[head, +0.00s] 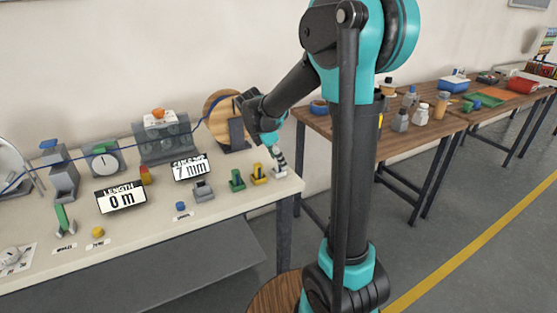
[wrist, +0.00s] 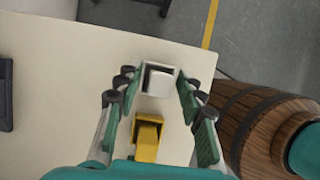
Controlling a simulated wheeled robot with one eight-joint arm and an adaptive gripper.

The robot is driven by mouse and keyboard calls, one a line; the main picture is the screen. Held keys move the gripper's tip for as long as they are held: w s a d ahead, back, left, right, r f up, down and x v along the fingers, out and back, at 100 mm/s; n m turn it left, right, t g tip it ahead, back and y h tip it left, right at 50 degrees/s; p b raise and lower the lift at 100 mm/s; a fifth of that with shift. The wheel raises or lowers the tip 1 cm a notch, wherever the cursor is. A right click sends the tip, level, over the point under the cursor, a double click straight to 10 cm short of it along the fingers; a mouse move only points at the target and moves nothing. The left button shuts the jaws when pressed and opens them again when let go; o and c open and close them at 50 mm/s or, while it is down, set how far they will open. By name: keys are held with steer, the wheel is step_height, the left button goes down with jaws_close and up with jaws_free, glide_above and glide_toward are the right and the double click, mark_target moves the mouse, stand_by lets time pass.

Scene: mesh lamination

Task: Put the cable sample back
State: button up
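My gripper (head: 278,156) is over the right end of the pale table. In the wrist view its two green-padded fingers (wrist: 158,88) are spread apart, with nothing held between them. A white block (wrist: 160,83), possibly the cable sample, sits in a square white holder (wrist: 147,69) between and below the fingers; I cannot tell whether they touch it. The white holder also shows under the gripper in the head view (head: 281,173). A yellow holder (wrist: 147,140) with a yellow block stands beside it, also in the head view (head: 259,175).
A green holder (head: 237,181) and a grey holder (head: 203,191) stand to the left. Displays read "LENGTH 0 m" (head: 120,196) and "7 mm" (head: 191,168). A wooden reel (head: 217,105) stands behind. A barrel-like wooden object (wrist: 255,125) is right of the table in the wrist view.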

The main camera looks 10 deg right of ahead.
steer(key=v, duration=1.2)
steer(key=s+d+f+m+t+y, duration=0.1)
steer(key=s+d+f+m, duration=0.3)
steer(key=s+f+m, duration=0.6)
steer(key=s+d+f+m+t+y, duration=0.1)
steer(key=s+d+f+m+y, duration=0.2)
steer(key=s+f+m, duration=0.6)
steer(key=s+d+m, duration=0.1)
steer(key=m, duration=0.1)
steer(key=shift+s+d+f+m+t, duration=0.25)
steer(key=shift+s+f+m+t, duration=0.05)
steer(key=shift+f+t, duration=0.1)
steer(key=shift+r, duration=0.1)
steer(key=shift+c, duration=0.2)
